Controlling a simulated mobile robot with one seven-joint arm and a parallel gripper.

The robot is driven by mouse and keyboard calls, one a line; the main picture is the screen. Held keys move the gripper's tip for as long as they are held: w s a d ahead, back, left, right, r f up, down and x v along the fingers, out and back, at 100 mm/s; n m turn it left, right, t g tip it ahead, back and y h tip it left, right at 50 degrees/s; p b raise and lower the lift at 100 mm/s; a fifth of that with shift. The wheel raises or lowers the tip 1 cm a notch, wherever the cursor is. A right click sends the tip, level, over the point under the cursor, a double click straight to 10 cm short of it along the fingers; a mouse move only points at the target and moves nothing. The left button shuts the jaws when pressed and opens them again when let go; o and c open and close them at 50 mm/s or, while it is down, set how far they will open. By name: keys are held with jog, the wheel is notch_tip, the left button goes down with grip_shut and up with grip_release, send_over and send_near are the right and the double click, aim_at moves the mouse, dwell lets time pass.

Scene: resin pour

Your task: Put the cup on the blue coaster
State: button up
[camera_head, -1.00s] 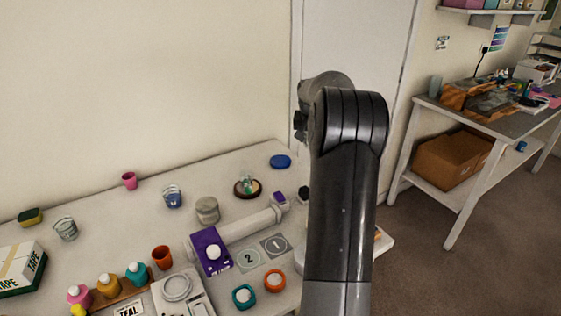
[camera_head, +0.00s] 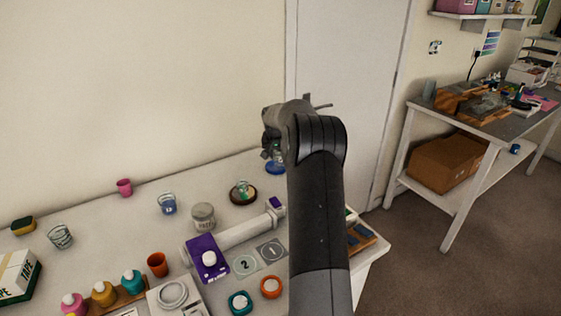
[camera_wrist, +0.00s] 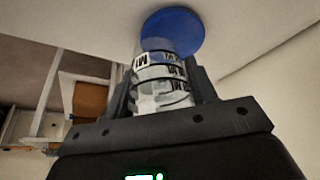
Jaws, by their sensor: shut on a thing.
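My gripper (camera_wrist: 162,84) is shut on a clear cup (camera_wrist: 160,70) with dark printed markings, between its two dark fingers. The round blue coaster (camera_wrist: 174,27) shows just beyond the cup in the wrist view, and the cup's end overlaps its edge there. In the head view the blue coaster (camera_head: 275,169) lies at the far right of the white table, partly hidden by my gripper and the cup. The cup is over or very near it; I cannot tell if they touch.
A brown round coaster (camera_head: 243,202) holding a small clear vessel, a grey tin (camera_head: 203,217) and a white roll (camera_head: 238,234) stand nearby. A clear cup with blue (camera_head: 168,205) and a pink cup (camera_head: 125,188) are further left. The wall is close behind.

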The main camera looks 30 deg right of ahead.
jog(key=shift+f, duration=1.3)
jog(key=shift+f, duration=0.15)
jog(key=o, duration=1)
jog(key=shift+c, duration=0.2)
